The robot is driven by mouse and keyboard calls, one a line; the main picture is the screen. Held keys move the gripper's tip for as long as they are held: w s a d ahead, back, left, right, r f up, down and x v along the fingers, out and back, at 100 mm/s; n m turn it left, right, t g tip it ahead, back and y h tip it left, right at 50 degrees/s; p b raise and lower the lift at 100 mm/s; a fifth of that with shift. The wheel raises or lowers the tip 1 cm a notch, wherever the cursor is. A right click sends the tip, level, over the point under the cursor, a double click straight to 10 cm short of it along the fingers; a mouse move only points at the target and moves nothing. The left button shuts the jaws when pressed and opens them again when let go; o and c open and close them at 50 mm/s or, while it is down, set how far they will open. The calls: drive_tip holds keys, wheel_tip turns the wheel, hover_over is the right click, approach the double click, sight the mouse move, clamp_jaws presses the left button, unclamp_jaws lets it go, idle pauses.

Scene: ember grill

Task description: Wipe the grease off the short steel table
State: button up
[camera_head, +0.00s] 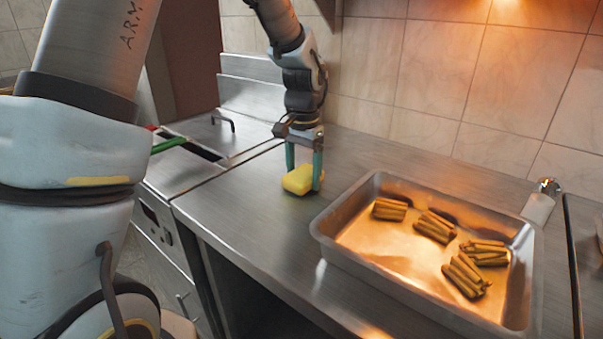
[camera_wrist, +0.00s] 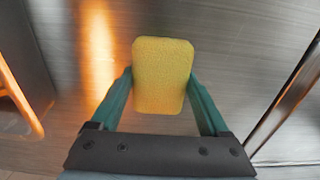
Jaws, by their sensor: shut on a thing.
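A yellow sponge (camera_head: 298,179) is between the green fingers of my gripper (camera_head: 304,176), which is shut on it. The sponge is on or just above the short steel table (camera_head: 262,215), near its left edge; I cannot tell whether it touches. In the wrist view the sponge (camera_wrist: 161,75) sits between the two fingertips of my gripper (camera_wrist: 161,85), with the brushed steel surface (camera_wrist: 230,40) below it. No clear grease mark shows on the steel in either view; a bright orange reflection lies left of the sponge in the wrist view.
A steel tray (camera_head: 330,247) with several bundles of fries stands on the table's right part. A fryer unit (camera_head: 178,172) with a green-handled item (camera_head: 168,145) adjoins at left. A tiled wall (camera_head: 430,75) closes the back.

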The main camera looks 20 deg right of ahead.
drive_tip(key=r+p, duration=0.1)
drive_tip(key=r, duration=0.1)
drive_tip(key=r+p, duration=0.1)
drive_tip(key=shift+w+d+r+p, duration=0.2)
drive_tip(key=shift+d+p, duration=0.1)
drive_tip(key=shift+p, duration=0.05)
wheel_tip(320, 180, up, 4)
drive_tip(key=p, duration=0.3)
drive_tip(key=shift+r+p, duration=0.25)
drive_tip(key=shift+p, duration=0.1)
